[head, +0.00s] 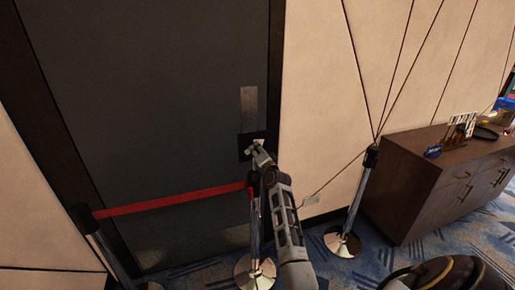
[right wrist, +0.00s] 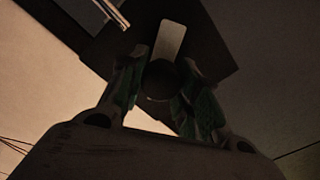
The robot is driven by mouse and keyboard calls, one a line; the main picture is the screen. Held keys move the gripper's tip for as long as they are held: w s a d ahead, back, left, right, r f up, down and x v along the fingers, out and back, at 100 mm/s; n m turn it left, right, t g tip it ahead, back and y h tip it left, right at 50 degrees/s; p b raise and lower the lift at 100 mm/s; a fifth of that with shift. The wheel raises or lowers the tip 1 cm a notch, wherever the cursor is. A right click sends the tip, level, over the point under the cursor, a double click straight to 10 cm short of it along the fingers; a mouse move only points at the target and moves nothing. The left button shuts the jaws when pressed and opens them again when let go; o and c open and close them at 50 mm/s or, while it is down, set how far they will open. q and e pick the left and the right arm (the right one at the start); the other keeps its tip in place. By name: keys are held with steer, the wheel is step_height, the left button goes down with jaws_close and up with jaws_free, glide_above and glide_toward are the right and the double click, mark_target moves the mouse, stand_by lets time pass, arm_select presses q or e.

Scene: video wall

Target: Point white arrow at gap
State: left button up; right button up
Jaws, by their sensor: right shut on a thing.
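A black square plate (head: 244,144) is mounted on the dark door near its right edge. My right gripper (head: 258,151) reaches up to this plate. In the right wrist view, my right gripper (right wrist: 163,88) has its greenish fingers closed on a dark round knob (right wrist: 158,82), which is mostly in shadow. A pale, flat, round-ended strip (right wrist: 170,38) lies just beyond the knob; I cannot tell whether it is the white arrow. I cannot make out the gap. My left gripper is not in view.
The dark door (head: 150,90) has a pale grey plate (head: 249,108) above the black one. A red barrier belt (head: 170,201) runs between posts before it. Another post (head: 357,205) stands to the right. A brown cabinet (head: 435,185) with small items stands farther right.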

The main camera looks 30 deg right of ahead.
steer(key=shift+r+m+p, duration=0.1)
steer(key=shift+m+p, duration=0.4)
steer(key=shift+m, duration=0.5)
steer(key=m+p, duration=0.1)
steer(key=m, duration=0.2)
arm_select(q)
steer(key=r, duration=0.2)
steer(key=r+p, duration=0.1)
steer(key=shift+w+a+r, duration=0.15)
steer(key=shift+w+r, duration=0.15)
arm_select(e)
steer(key=shift+m, duration=0.6)
steer(key=shift+f, duration=0.2)
steer(key=o, duration=1)
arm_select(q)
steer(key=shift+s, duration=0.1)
